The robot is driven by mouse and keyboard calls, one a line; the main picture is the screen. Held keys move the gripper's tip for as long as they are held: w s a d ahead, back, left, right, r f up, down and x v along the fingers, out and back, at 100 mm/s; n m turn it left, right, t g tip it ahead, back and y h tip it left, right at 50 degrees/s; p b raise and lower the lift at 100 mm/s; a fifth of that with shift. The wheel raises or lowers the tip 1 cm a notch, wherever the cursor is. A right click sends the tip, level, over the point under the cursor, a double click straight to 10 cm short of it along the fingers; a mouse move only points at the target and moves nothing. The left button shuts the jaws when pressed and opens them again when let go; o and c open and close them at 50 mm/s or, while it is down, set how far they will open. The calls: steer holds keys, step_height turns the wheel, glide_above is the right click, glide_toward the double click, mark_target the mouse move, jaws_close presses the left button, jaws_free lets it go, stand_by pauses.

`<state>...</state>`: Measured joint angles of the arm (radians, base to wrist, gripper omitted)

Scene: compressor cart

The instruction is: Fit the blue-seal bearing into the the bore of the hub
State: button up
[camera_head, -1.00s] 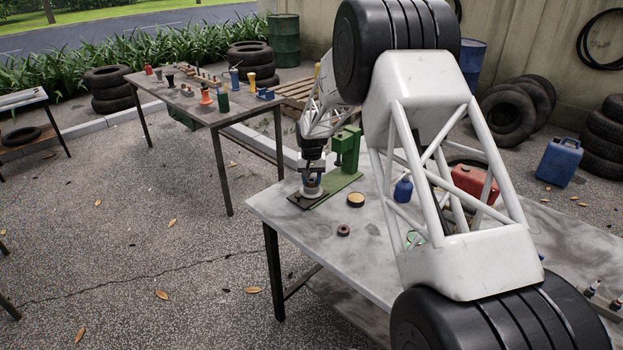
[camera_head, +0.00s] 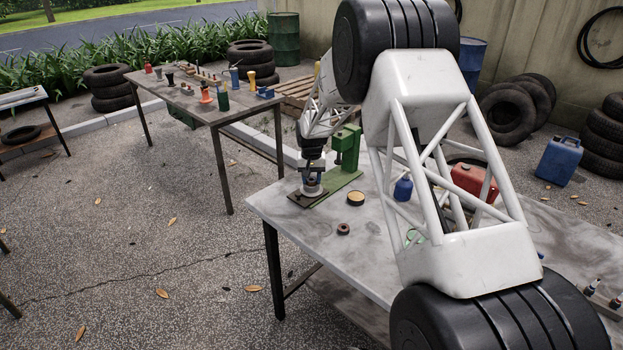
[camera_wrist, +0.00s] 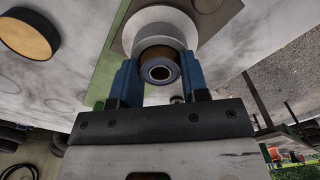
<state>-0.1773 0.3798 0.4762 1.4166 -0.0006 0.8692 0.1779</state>
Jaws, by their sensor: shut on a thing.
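My gripper (camera_wrist: 162,84) is shut on the blue-seal bearing (camera_wrist: 160,74), a small ring with a dark bluish face and a brownish outer side. The blue fingers press it from both sides in the wrist view. The pale grey hub (camera_wrist: 158,18) is directly beyond the bearing in that view. The bearing overlaps the hub's opening, and I cannot tell how deep it sits in the bore. In the head view my gripper (camera_head: 312,178) points down just over the hub (camera_head: 311,191), which stands on a dark plate. The bearing is mostly hidden there.
A green press (camera_head: 346,150) stands close behind the hub. A round tan-topped tin (camera_head: 356,198) and a reddish-brown ring (camera_head: 343,229) lie on the grey table (camera_head: 290,225). A blue bottle (camera_head: 403,187) and red can (camera_head: 473,182) are farther right. The table's front left is clear.

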mark_target(312, 180)
steer(key=o, duration=0.9)
steer(key=shift+r, duration=3.9)
steer(key=shift+r, duration=0.1)
